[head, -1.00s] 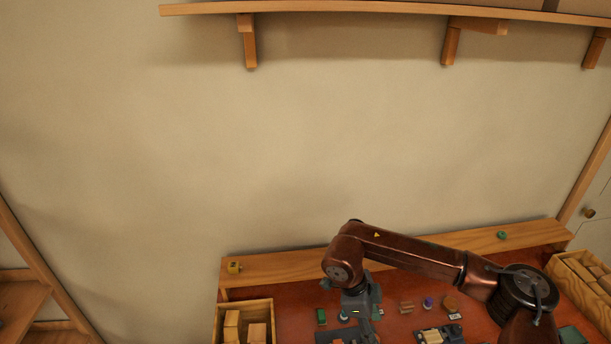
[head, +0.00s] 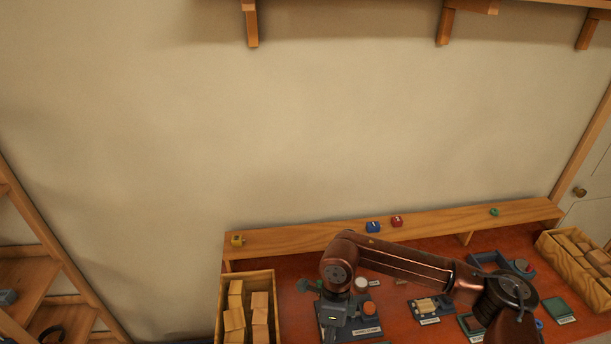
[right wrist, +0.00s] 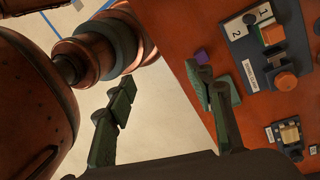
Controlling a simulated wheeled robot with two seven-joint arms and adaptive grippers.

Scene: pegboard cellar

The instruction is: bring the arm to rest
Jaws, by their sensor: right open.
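My right arm comes in from the lower right of the head view, bends at the copper joint and points down to the grey right gripper (head: 342,312), seen over the left part of the workbench. Its fingertips are hard to make out there. In the right wrist view the right gripper (right wrist: 165,108) is open, with two green-padded fingers wide apart and nothing between them. Past the fingers lie pale floor or wall and the red-brown bench top (right wrist: 185,120). My left gripper is in neither view.
A dark board (right wrist: 265,50) with an orange knob lies beside the gripper. A wooden box of blocks (head: 222,310) stands left, another (head: 565,262) right. Small blue (head: 373,227), red (head: 397,221), yellow (head: 237,240) and green (head: 494,212) items sit on the back ledge (head: 300,239).

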